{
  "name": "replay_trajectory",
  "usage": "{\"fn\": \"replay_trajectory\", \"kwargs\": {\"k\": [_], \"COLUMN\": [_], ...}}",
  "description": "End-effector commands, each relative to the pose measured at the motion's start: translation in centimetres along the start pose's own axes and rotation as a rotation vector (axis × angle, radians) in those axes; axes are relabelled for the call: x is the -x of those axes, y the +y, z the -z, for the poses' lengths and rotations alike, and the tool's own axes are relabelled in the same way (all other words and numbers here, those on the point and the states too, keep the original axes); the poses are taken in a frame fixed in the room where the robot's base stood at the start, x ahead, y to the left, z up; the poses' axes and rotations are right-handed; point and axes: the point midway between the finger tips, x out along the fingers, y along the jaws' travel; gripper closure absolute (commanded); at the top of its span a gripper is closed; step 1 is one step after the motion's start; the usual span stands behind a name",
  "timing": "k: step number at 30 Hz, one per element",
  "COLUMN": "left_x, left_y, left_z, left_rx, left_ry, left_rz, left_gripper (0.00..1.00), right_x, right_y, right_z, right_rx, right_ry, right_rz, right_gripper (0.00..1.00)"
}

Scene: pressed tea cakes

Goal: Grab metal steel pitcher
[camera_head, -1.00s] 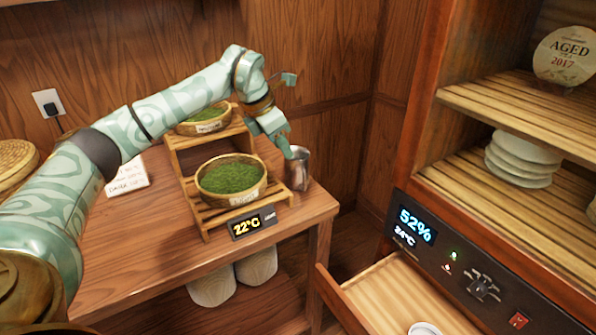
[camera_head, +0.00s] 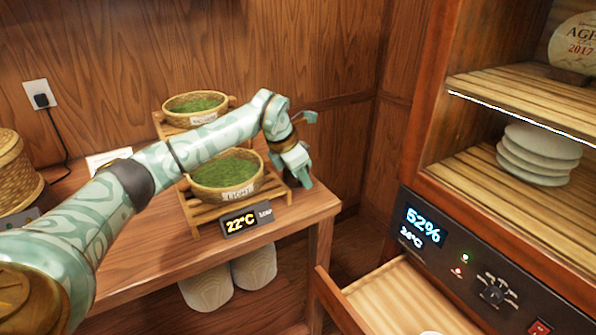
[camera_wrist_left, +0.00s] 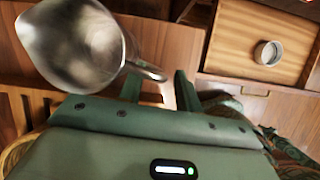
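The metal steel pitcher (camera_wrist_left: 72,45) fills the upper left of the left wrist view. It is shiny and open-topped, with a narrow part pointing right toward my fingers. My left gripper (camera_wrist_left: 160,88) has its two fingers apart, and the tip of that narrow part shows by the gap between them. I cannot tell whether they touch. In the head view my left gripper (camera_head: 301,178) is low at the right end of the wooden table (camera_head: 150,262), and the pitcher is hidden there behind it. My right gripper is not in view.
A tiered wooden stand with two baskets of green tea (camera_head: 228,172) is close left of the gripper. A temperature display (camera_head: 246,219) is at its front. An open drawer (camera_head: 395,300) and a cabinet with stacked white discs (camera_head: 540,152) are at right.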

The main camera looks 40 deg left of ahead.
Motion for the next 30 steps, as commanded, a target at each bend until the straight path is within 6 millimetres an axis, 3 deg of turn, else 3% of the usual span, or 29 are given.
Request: {"fn": "replay_trajectory", "kwargs": {"k": [2,5,6,20,30], "left_x": [0.2,0.2,0.2,0.4,2.7], "left_y": [0.0,0.0,0.0,0.1,0.1], "left_z": [-0.1,-0.1,0.0,-0.1,-1.1], "left_rx": [0.0,0.0,0.0,0.0,-0.001], "left_ry": [-0.001,-0.001,-0.001,-0.002,-0.006], "left_rz": [-0.001,-0.001,-0.001,-0.002,-0.004], "left_gripper": [0.69,0.97,1.0,1.0,1.0], "right_x": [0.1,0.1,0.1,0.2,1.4], "right_y": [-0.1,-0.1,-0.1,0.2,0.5], "right_z": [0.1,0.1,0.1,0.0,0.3], "right_rx": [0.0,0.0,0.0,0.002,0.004], "right_ry": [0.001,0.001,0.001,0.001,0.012], "right_rz": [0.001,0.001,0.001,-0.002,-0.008], "right_gripper": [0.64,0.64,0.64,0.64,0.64]}}
